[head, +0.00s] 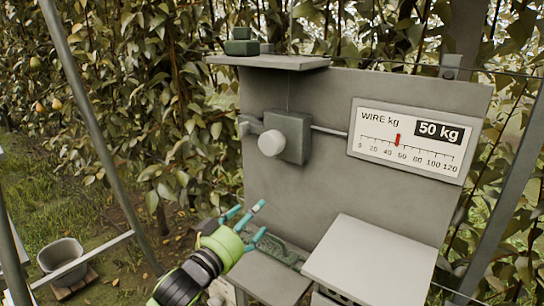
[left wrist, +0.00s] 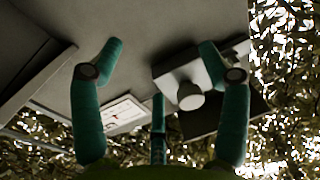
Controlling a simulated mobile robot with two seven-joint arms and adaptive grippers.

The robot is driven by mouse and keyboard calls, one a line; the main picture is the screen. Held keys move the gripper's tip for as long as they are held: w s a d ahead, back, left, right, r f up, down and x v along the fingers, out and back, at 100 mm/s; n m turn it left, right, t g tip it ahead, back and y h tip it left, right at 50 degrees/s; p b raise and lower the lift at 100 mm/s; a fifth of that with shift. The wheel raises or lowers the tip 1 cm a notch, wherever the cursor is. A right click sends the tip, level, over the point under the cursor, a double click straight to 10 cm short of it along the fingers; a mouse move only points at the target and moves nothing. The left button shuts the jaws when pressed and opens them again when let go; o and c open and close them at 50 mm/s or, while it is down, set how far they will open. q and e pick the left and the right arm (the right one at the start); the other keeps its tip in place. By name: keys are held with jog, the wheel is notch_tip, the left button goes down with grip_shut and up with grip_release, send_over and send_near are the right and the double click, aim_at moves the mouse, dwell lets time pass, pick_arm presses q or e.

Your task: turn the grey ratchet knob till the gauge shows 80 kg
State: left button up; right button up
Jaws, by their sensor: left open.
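The pale grey round knob (head: 271,143) sticks out of a grey ratchet box (head: 296,132) on the upright grey board. The knob also shows in the left wrist view (left wrist: 190,97), between two of my fingers. The gauge (head: 408,140) is right of the box; its red needle is near 50 and its label reads 50 kg. It also shows in the left wrist view (left wrist: 122,113). My left gripper (head: 251,217), with teal fingers, is open and empty, below the knob and apart from it. My right gripper is out of view.
A small shelf (head: 268,63) with green blocks sits above the box. A light grey surface (head: 370,262) juts out at lower right. Metal posts and wires frame the leafy hedge. A bucket (head: 61,262) stands at lower left. The space before the knob looks clear.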

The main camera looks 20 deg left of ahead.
aim_at(267, 147)
pick_arm(q)
jog(key=r+h, duration=0.1)
jog(key=r, duration=0.3)
jog(key=w+r+m+t+h, duration=0.1)
jog(key=r, duration=0.3)
jog(key=r+m+t+h, duration=0.1)
jog(key=r+h, duration=0.1)
jog(key=r, duration=0.2)
jog(key=shift+w+r, duration=0.15)
jog(key=shift+w, duration=0.15)
jog(key=shift+t, duration=0.3)
jog(key=p+x, duration=0.2)
jog(key=x, duration=0.3)
jog(key=shift+w+r+p, duration=0.25)
jog(key=shift+r+p, duration=0.05)
jog(key=shift+w+d+r, duration=0.1)
jog(key=shift+w+d, duration=0.15)
jog(key=shift+w, duration=0.15)
jog(key=c, duration=1.1)
